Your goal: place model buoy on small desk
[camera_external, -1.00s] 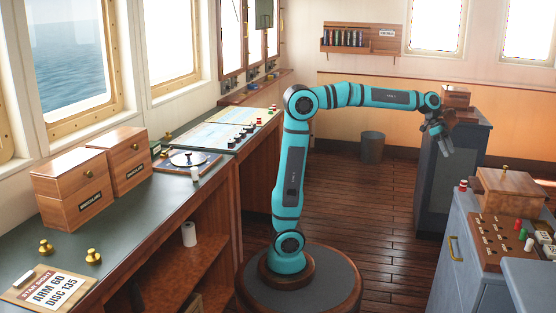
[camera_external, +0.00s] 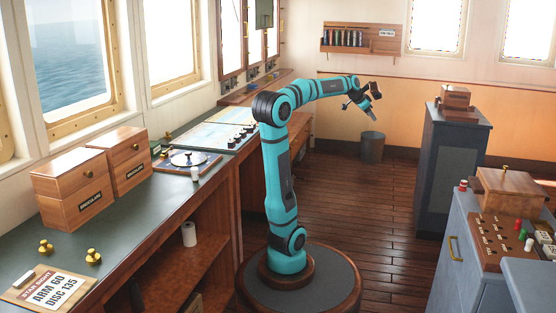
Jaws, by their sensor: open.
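A small red-and-white object (camera_external: 462,185), which may be the model buoy, stands at the left back edge of the blue-grey cabinet (camera_external: 470,232) on the right. It is too small to identify surely. I cannot tell which surface is the small desk; the dark grey stand (camera_external: 450,160) at the back right is one candidate. My gripper (camera_external: 366,105) is open and empty, raised in the air over the floor, left of that stand. It is well apart from the red-and-white object.
A long dark-topped counter (camera_external: 165,215) runs along the left windows, bearing wooden boxes (camera_external: 72,188) and brass knobs. A wooden box (camera_external: 456,97) sits on the grey stand. A bin (camera_external: 372,147) stands by the back wall. The middle floor is open.

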